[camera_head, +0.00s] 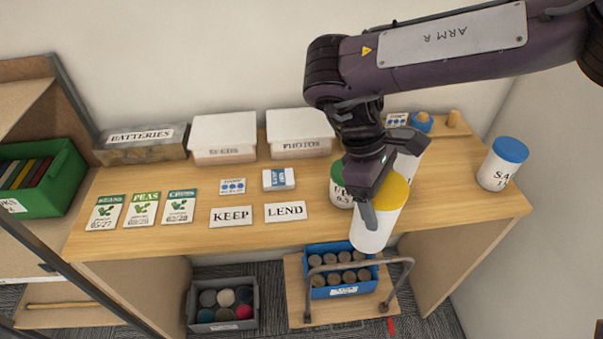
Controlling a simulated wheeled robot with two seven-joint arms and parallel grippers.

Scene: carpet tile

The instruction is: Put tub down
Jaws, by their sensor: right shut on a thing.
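My right gripper (370,203) reaches down from the upper right and is shut on a white tub (372,232) with a yellow lid. The tub is slightly tilted and overlaps the front edge of the wooden table (250,240) in the picture; I cannot tell its height above it. A green-lidded tub (338,192) stands just left of the held tub, partly hidden. Another tub (407,163) with a grey lid stands behind the gripper. A blue-lidded tub (497,172) stands at the table's right end. My left gripper is not in view.
KEEP (231,217) and LEND (286,212) cards lie mid-table, with seed packets (141,209) to the left. A BATTERIES box (143,155) and white boxes (222,155) line the back. Bare table lies between the held tub and the blue-lidded tub. A blue crate (343,292) with cans stands below.

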